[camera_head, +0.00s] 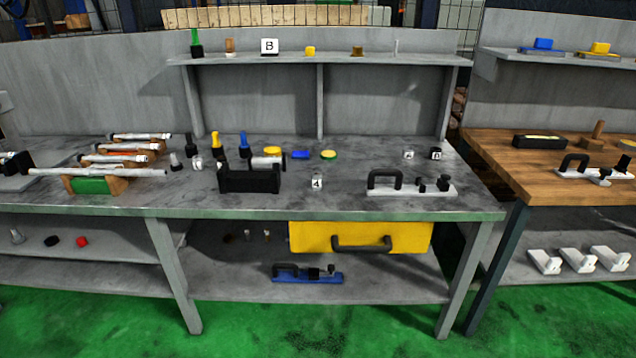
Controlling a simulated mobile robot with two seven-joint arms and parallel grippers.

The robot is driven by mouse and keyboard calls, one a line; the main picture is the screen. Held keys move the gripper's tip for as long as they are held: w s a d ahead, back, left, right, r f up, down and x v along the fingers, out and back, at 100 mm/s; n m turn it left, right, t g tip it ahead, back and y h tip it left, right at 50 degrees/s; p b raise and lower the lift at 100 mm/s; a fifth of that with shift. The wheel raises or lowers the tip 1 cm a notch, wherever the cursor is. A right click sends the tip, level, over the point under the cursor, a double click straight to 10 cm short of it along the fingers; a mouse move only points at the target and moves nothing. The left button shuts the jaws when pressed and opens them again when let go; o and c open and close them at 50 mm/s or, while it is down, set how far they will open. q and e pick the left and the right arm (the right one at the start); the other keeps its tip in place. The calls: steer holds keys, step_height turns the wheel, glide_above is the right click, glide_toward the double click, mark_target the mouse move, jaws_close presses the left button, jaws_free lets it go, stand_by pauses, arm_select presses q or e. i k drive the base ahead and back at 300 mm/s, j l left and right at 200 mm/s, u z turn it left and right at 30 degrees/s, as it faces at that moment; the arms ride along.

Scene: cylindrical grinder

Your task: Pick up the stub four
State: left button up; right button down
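A small white block marked with a 4 (317,182) stands on the grey workbench (340,206), near its front edge and right of the middle. It stands apart from the black holder (249,180) on its left and the white clamp plate (412,189) on its right. No other thing with a four on it can be made out. Neither of my grippers shows in this view.
Yellow, blue and dark knobs (215,141) stand behind the black holder. Long rods (100,172) lie on supports at the left. A shelf (385,59) runs above the bench back. A yellow drawer (361,237) hangs below. A wooden-topped table (490,150) stands right.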

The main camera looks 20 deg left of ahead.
mark_target(316, 176)
steer(key=i+j+u, duration=0.1)
steer(key=i+j, duration=0.15)
steer(key=j, duration=0.3)
steer(key=i+j+u, duration=0.1)
steer(key=i+j, duration=0.15)
steer(key=j, duration=0.25)
steer(key=i+j, duration=0.3)
steer(key=j, duration=0.2)
steer(key=i+j+u, duration=0.15)
steer(key=i+j, duration=0.15)
steer(key=j, duration=0.2)
steer(key=i+j+u, duration=0.1)
steer(key=i+j, duration=0.2)
steer(key=j, duration=0.2)
